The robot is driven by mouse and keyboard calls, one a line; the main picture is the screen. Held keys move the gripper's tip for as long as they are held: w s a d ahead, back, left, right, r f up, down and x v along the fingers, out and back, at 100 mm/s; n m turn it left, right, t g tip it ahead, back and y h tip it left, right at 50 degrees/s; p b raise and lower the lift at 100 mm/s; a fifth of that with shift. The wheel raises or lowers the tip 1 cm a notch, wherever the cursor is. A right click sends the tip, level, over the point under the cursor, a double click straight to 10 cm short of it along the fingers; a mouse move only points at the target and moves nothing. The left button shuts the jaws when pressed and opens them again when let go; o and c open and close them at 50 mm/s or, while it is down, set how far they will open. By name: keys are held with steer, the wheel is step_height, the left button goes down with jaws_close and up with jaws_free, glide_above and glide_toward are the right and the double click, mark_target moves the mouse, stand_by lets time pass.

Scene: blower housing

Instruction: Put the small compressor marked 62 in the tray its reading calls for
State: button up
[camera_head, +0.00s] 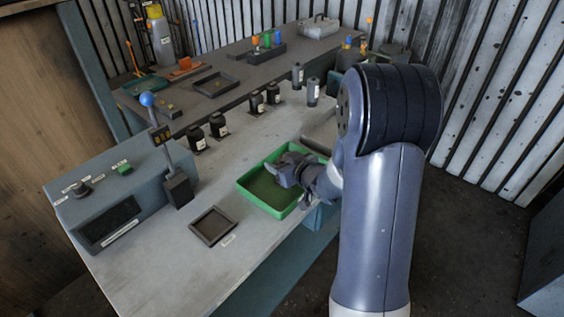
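Several small cylinders with white labels stand on the pale bench: dark ones (196,138) (218,125) (257,102) (273,95) and greyer ones (313,92) (298,75). Their label numbers are too small to read, so I cannot tell which is marked 62. A green-rimmed tray (252,199) lies at the bench's front edge. My gripper (279,172) is over this tray; its fingers are too small and dark to tell whether they are open or hold something. A small dark tray (214,226) lies left of it, with a label beside it. A grey tray (319,138) is partly hidden behind my arm.
A grey console (107,205) with a dark display, knob and green button (125,169) stands at the left. Beside it is a post with a blue-ball lever (147,100). A back bench (230,68) holds a dark tray (216,84), a rack and a case (318,27).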

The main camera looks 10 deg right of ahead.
steer(key=shift+o, duration=1.4)
steer(key=shift+r, duration=0.25)
steer(key=p+v, duration=0.1)
steer(key=v, duration=1.1)
steer(key=shift+w+f, duration=0.1)
steer(key=x, duration=0.4)
steer(key=b+x, duration=0.1)
steer(key=x, duration=0.7)
steer(key=shift+f, duration=0.35)
steer(key=shift+r, duration=0.95)
